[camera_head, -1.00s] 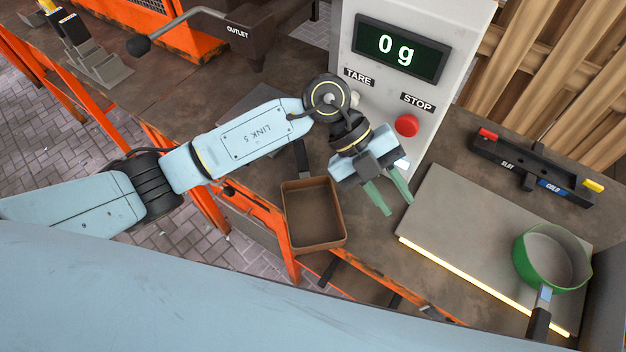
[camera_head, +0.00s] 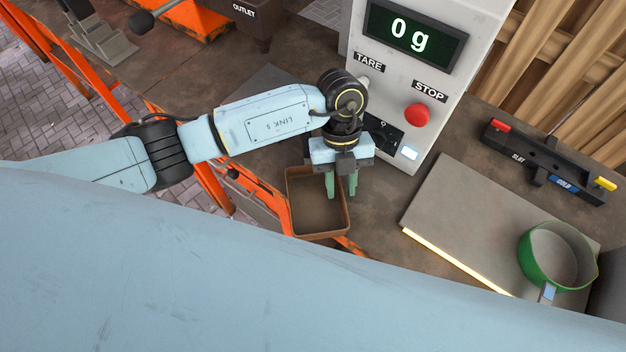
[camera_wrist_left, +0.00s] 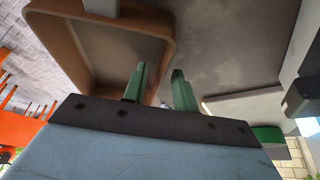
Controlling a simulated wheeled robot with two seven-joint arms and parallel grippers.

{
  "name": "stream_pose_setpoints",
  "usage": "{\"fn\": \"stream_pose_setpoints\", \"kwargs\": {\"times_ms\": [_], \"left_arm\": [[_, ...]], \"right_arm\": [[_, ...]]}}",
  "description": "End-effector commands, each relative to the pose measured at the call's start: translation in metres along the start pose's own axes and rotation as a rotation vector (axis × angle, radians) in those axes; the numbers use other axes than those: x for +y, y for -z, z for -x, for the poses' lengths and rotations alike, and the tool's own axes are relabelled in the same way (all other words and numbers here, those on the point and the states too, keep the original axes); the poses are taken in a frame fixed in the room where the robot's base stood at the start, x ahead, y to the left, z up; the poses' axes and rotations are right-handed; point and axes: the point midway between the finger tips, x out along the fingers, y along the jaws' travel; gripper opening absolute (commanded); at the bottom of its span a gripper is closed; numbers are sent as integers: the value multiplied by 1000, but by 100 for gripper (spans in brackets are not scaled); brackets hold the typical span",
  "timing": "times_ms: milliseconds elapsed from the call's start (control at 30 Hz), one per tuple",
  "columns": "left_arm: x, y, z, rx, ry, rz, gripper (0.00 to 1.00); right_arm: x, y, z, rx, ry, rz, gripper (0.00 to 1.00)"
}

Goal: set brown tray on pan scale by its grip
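The brown tray (camera_head: 318,232) is a square open box at the front edge of the bench; it looks empty. My left gripper (camera_head: 341,194) points down at its right wall, fingers apart. One green finger is over the tray's inside and the other is outside the wall. In the left wrist view the fingers (camera_wrist_left: 158,88) are also apart near the tray's rim (camera_wrist_left: 166,40). A pale grip-like piece (camera_wrist_left: 101,7) shows at the tray's far side. The scale's display (camera_head: 412,36) reads 0 g. My right gripper is not in view.
A grey plate (camera_head: 262,88) lies partly hidden behind my left arm. A flat slab (camera_head: 455,215) with a lit edge bears a green pan (camera_head: 556,257) at right. A red stop button (camera_head: 416,115) and a black bar (camera_head: 545,165) stand behind. Bare bench lies between tray and slab.

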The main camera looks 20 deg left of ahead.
Motion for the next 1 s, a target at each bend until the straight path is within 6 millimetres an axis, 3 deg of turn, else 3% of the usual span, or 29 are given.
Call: {"fn": "stream_pose_setpoints", "kwargs": {"times_ms": [233,433,867,1000], "left_arm": [[0,0,-3,-1,2,-1,27],[0,0,-3,0,2,-1,1],[0,0,-1,-1,3,-1,0],[-1,5,12,-2,5,-4,0]], "right_arm": [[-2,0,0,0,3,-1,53],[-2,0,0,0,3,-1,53],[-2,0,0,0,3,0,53],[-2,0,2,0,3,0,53]]}}
